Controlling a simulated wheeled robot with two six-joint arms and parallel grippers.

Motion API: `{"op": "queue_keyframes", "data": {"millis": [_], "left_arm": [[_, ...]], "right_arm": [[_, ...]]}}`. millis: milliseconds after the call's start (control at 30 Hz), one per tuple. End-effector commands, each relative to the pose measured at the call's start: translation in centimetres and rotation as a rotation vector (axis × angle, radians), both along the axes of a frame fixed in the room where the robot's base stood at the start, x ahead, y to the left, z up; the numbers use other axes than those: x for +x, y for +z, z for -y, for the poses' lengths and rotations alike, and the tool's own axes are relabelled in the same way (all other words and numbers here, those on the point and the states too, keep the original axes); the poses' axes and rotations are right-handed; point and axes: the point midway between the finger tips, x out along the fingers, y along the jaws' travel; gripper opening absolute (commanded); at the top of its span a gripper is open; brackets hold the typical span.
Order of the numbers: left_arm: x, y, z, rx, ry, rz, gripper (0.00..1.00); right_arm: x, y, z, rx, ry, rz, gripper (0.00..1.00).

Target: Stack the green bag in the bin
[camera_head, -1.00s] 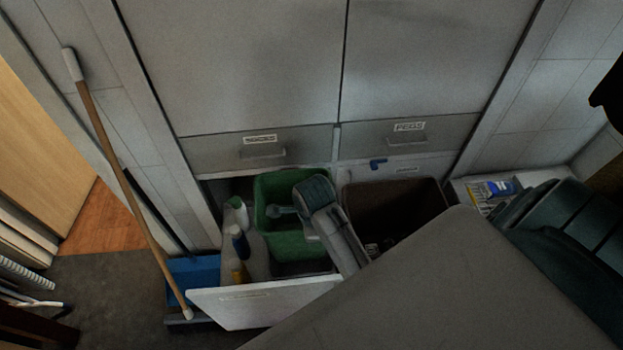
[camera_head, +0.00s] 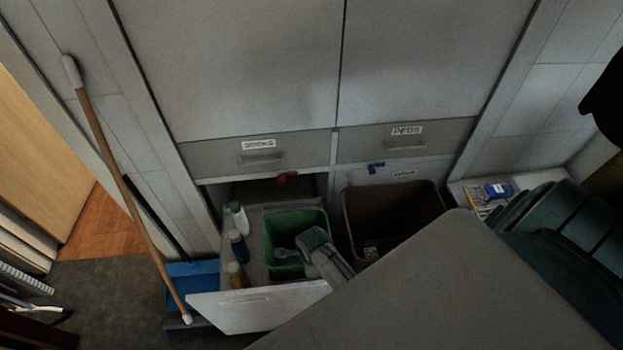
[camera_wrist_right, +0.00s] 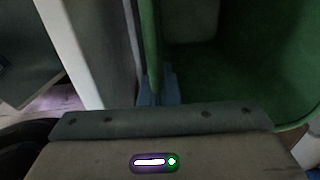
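The green bag (camera_head: 283,222) looks like a stiff, open-topped green tub. It stands in the pulled-out drawer, beside several bottles. My right gripper (camera_head: 284,254) reaches over its near right side, and a finger shows against its inside. In the right wrist view, the fingers (camera_wrist_right: 157,86) close on a wall of the green bag (camera_wrist_right: 245,70). A brown open bin (camera_head: 412,192) stands just right of the green bag, with small pale things visible low inside. My left gripper is not in view.
Bottles (camera_head: 238,246) line the drawer's left side, behind the white drawer front (camera_head: 255,309). A red hook (camera_head: 288,179) and a blue hook (camera_head: 376,167) are under the cabinet. A broom (camera_head: 130,195) leans at left above a blue dustpan (camera_head: 190,281).

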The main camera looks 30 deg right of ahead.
Motion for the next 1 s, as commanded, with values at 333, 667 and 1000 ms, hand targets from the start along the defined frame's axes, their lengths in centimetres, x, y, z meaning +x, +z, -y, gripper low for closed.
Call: {"op": "queue_keyframes", "data": {"millis": [333,667,1000], "left_arm": [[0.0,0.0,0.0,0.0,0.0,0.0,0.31],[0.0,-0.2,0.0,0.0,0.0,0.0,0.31],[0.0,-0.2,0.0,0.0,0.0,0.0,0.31]], "right_arm": [[0.0,-0.5,0.0,0.0,0.0,0.001,0.0],[0.0,-1.5,0.0,0.0,0.0,0.0,0.0],[0.0,-1.6,0.0,0.0,0.0,0.001,0.24]]}}
